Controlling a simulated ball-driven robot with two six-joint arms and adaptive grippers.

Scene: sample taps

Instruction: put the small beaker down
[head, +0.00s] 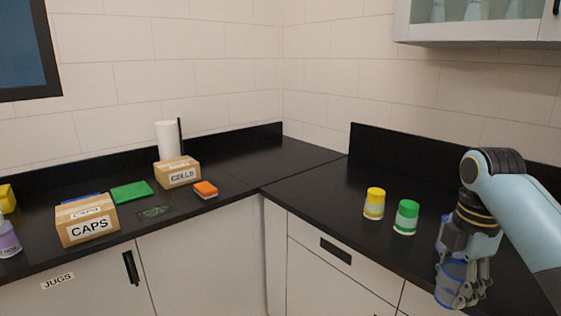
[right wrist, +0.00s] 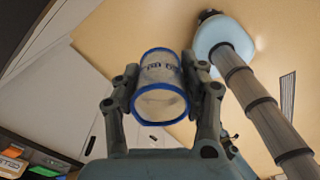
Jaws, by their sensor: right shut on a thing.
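The small beaker (head: 452,284), clear with a blue rim, is in my right gripper (head: 468,280) at the lower right of the head view. In the right wrist view the beaker (right wrist: 161,74) sits between the two fingers of the right gripper (right wrist: 161,90), which press on its sides. Its blue-rimmed round end faces the camera. In the head view it overlaps the front edge of the right-hand black counter (head: 315,204). I cannot tell its height relative to the counter top. My left gripper is in neither view.
A yellow-lidded jar (head: 374,204) and a green-lidded jar (head: 406,217) stand on the counter left of the gripper. The counter left of them is bare. A CAPS box (head: 88,222), a second box (head: 178,173) and an orange sponge (head: 206,189) are on the left counter.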

